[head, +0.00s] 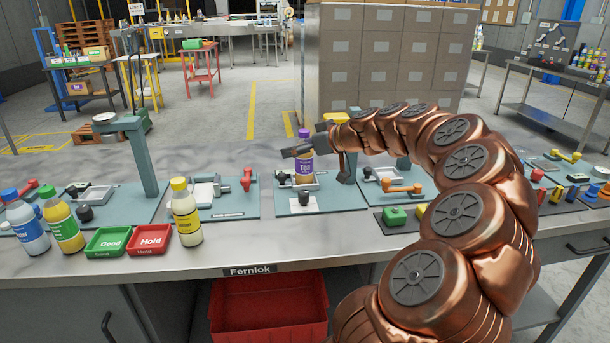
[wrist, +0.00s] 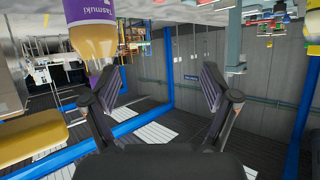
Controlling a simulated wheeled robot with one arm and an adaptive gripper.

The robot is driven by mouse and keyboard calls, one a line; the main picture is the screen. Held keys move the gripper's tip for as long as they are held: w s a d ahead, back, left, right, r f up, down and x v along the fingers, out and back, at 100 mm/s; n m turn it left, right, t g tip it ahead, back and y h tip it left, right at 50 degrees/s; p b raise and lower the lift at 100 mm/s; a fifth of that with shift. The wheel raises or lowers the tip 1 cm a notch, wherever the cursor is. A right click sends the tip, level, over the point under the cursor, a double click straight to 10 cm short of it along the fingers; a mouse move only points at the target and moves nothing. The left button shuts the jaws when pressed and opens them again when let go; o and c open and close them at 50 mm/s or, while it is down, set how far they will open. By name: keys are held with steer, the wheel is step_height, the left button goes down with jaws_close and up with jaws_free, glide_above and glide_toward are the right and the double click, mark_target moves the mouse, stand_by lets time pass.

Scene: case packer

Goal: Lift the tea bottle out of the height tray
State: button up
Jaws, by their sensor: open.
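The tea bottle (head: 305,166) has a purple cap, a purple label and amber contents. It stands upright in the height tray (head: 305,186), a small metal holder on a teal base plate. My gripper (head: 304,140) is open at the bottle's upper part; one finger crosses in front of it in the head view. In the wrist view, which is upside down, the open gripper (wrist: 160,90) has nothing between its fingertips. The tea bottle (wrist: 93,32) shows there at upper left, by the left finger, its cap end partly hidden. Contact cannot be told.
A yellow-capped bottle (head: 186,213), green Good tray (head: 108,241) and red Hold tray (head: 150,239) are at the bench's left. A red toggle clamp (head: 247,179) is left of the tea bottle; an orange-handled clamp (head: 402,187) is right. A red bin (head: 268,310) sits below.

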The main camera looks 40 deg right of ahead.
mark_target(304, 158)
steer(key=s+d+f+h, duration=0.1)
steer(key=s+d, duration=0.1)
steer(key=d, duration=0.4)
steer(key=x, duration=0.8)
steer(key=shift+d+f+m+t+h+p, duration=0.2)
steer(key=shift+d+m+t+h+p, duration=0.1)
steer(key=shift+d+m+t+p, duration=0.25)
steer(key=shift+s, duration=0.1)
steer(key=shift+c, duration=0.2)
steer(key=c, duration=1.5)
steer(key=shift+o, duration=0.2)
steer(key=shift+r, duration=0.1)
